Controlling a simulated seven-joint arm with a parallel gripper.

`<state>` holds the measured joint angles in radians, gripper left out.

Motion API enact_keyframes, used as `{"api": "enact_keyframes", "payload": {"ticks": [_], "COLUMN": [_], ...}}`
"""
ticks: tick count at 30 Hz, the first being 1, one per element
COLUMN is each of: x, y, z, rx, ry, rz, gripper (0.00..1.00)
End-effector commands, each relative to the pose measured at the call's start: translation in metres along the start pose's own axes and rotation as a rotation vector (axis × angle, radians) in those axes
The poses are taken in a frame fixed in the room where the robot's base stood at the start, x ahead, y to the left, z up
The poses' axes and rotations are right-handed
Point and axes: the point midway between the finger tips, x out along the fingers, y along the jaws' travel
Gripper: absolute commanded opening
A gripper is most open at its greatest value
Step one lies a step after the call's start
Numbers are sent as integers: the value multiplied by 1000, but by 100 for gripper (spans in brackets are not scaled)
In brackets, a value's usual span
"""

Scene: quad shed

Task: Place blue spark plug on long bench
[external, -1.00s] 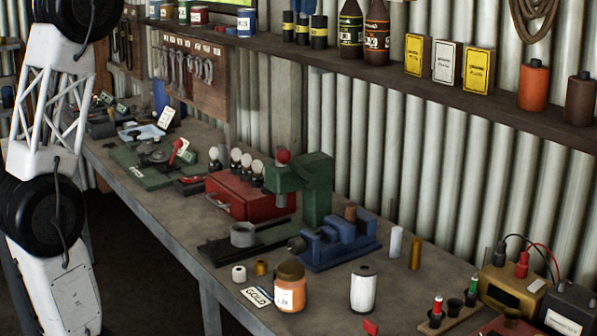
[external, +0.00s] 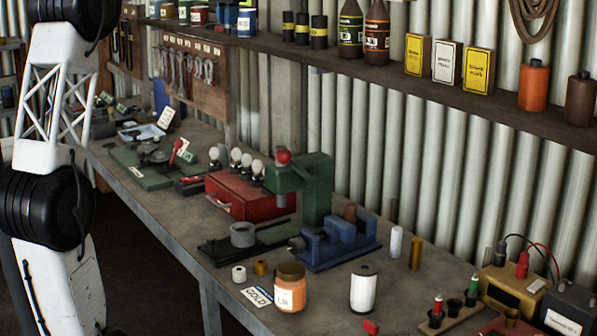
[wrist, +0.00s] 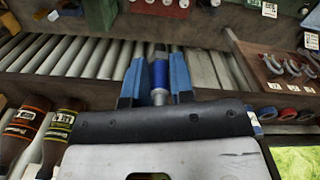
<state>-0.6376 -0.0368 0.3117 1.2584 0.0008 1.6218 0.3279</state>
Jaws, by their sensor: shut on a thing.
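In the wrist view, my gripper (wrist: 157,80) has two blue fingers shut on the blue spark plug (wrist: 159,75). The plug has a blue band, a pale lower part toward the gripper body and a dark metal end pointing away. The long bench (external: 190,225) is the grey worktop along the corrugated wall in the external view. The wrist view appears upside down, with bench items along its top edge. My gripper and the plug are out of sight in the external view, where only my arm shows at the left.
A red drawer box (external: 240,195), green press (external: 310,190), blue vise (external: 340,245), orange-labelled jar (external: 290,293) and white canister (external: 364,290) stand on the bench. A shelf (external: 420,88) with bottles and boxes runs above. Bare bench shows along the front edge.

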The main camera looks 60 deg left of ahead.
Motion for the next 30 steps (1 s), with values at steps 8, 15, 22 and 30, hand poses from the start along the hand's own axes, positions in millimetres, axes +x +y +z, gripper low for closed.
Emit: {"api": "enact_keyframes", "payload": {"ticks": [8, 15, 22, 30], "x": [43, 80, 117, 164], "y": [-69, -111, -149, -193], "z": [-30, -56, -80, -104], "rx": [-99, -165, -223, -286], "ry": [-3, -4, -5, -4], "rz": [3, 4, 5, 6], "gripper": [0, 0, 0, 0]}}
